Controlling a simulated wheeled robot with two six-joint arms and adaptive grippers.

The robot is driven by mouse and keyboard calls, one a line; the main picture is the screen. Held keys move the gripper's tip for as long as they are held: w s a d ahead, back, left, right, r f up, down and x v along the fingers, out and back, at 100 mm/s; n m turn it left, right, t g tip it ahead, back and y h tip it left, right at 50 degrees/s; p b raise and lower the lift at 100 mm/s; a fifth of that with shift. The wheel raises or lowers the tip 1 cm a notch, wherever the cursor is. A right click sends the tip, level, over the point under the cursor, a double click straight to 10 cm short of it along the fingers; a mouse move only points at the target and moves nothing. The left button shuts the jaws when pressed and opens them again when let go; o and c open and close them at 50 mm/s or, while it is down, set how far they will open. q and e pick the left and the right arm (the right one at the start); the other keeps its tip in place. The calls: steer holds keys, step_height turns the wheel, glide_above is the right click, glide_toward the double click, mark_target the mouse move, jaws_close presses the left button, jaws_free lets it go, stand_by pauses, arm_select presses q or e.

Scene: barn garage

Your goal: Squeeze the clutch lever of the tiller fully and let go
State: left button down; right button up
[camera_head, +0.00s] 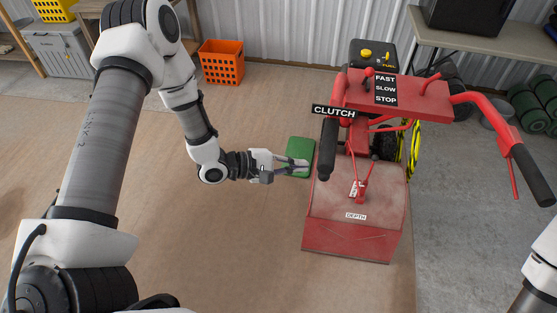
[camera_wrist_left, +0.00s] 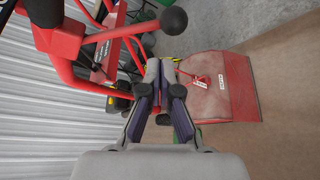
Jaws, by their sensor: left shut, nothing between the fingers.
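The red tiller (camera_head: 352,222) stands right of centre in the head view, its red hood also in the wrist view (camera_wrist_left: 222,88). Its left handlebar grip (camera_head: 327,150) is black, below a CLUTCH label (camera_head: 334,111). The clutch lever is not clearly visible in the head view. The left wrist view shows a red lever with a black ball end (camera_wrist_left: 173,20); I cannot tell whether it is the clutch lever. My left gripper (camera_head: 306,165) is shut and empty, just left of the grip; it also shows in the wrist view (camera_wrist_left: 161,66). My right gripper is out of view.
A green pad (camera_head: 300,148) lies on the floor behind my left gripper. An orange crate (camera_head: 221,62) stands farther back. A workbench (camera_head: 480,42) is at the back right.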

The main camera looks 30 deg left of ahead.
arm_select(q)
steer(key=s+a+r, duration=0.3)
steer(key=s+r, duration=0.1)
steer(key=s, duration=0.1)
steer(key=s+d+f+m+g+y+b, duration=0.1)
steer(key=s+d+f+g, duration=0.1)
steer(key=s+f, duration=0.35)
steer(key=s+d+f+g+y+b, duration=0.2)
steer(key=s+f, duration=0.1)
steer(key=f, duration=0.6)
steer(key=s+d+f+m+g+y+b, duration=0.1)
steer(key=s+d+f+g, duration=0.2)
steer(key=f, duration=0.5)
steer(key=s+a+f+m+g+y, duration=0.2)
steer(key=s+a+f+m+y, duration=0.2)
steer(key=s+a+m+y, duration=0.3)
steer(key=s+a+m, duration=0.1)
steer(key=s+m, duration=0.3)
steer(key=s, duration=0.1)
steer(key=shift+a+m+g, duration=0.2)
steer(key=shift+m+g, duration=0.2)
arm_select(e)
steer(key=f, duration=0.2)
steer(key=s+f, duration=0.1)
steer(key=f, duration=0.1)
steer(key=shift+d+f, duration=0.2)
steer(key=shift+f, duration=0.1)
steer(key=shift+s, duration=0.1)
